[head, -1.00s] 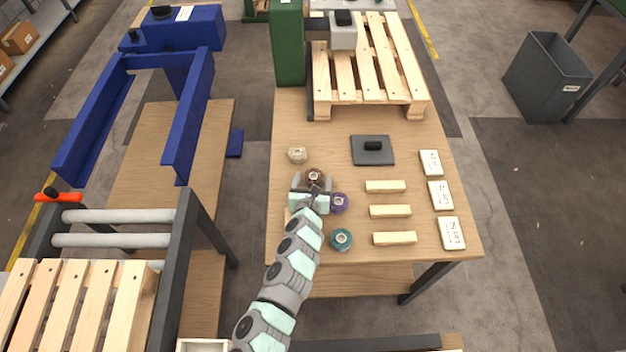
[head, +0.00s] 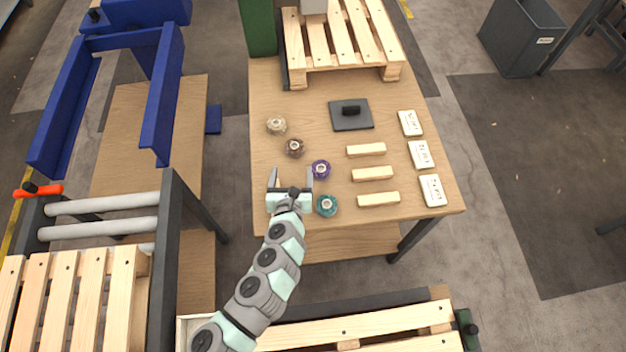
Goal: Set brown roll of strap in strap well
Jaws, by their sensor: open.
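The brown roll of strap (head: 295,148) lies on the wooden table, between a tan roll (head: 276,125) and a purple roll (head: 321,169). My gripper (head: 291,176) is open and empty over the table, on the near side of the brown roll and apart from it. The purple roll is just beyond its right finger, and a teal roll (head: 327,205) is to its right. My gripper and arm hide part of the table's near left area. I cannot tell for sure which thing is the strap well; a pale-rimmed box shows partly behind my arm at the bottom.
On the table (head: 235,190) side, wooden blocks (head: 372,174), white labelled cards (head: 421,154) and a dark plate with a handle (head: 351,115) lie to the right. A pallet (head: 340,45) stands at the back. Roller conveyor (head: 103,204) and blue forks (head: 160,105) are left.

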